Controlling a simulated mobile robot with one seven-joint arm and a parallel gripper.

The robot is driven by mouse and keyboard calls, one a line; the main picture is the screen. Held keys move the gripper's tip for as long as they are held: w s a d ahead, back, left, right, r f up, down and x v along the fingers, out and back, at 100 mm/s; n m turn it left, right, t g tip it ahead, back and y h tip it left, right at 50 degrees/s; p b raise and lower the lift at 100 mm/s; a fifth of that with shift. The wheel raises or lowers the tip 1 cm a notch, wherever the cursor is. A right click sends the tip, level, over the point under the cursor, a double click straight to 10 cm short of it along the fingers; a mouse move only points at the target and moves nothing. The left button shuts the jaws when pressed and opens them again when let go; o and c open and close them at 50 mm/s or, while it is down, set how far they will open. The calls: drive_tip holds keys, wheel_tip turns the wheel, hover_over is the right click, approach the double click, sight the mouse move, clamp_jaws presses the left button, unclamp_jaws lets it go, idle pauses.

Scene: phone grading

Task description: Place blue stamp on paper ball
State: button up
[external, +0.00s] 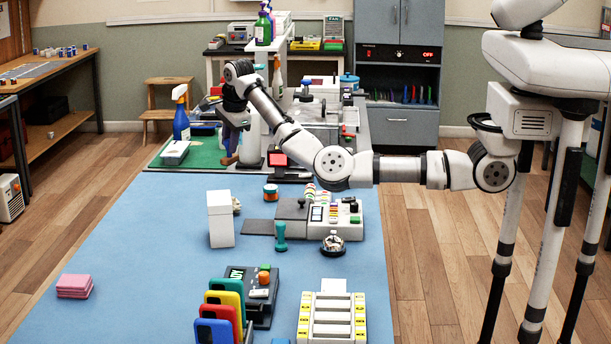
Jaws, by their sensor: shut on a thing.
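My gripper (231,150) is at the far end of the table, over the edge of the green mat, pointing down. It is shut on a small dark thing that is too small and blurred to name. A teal-blue stamp (280,237) with a knobbed handle stands upright on the blue mat, well apart from my gripper and nearer the camera. A pale crumpled lump (237,205), which looks like the paper ball, lies behind the white box. The box hides part of it.
The white box (221,219) stands upright on the blue mat (140,240). A grey device (320,217) and a round bell-like thing (333,243) are to its right. A blue spray bottle (181,118) stands left of my gripper.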

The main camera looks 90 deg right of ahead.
wheel_tip(320, 180, down, 10)
drive_tip(key=shift+f+p, duration=0.1)
drive_tip(key=shift+p, duration=0.6)
drive_tip(key=shift+f, duration=0.15)
drive_tip(key=o, duration=1)
drive_tip(key=b+v, duration=0.2)
drive_tip(key=v, duration=1)
drive_tip(key=shift+r, duration=0.2)
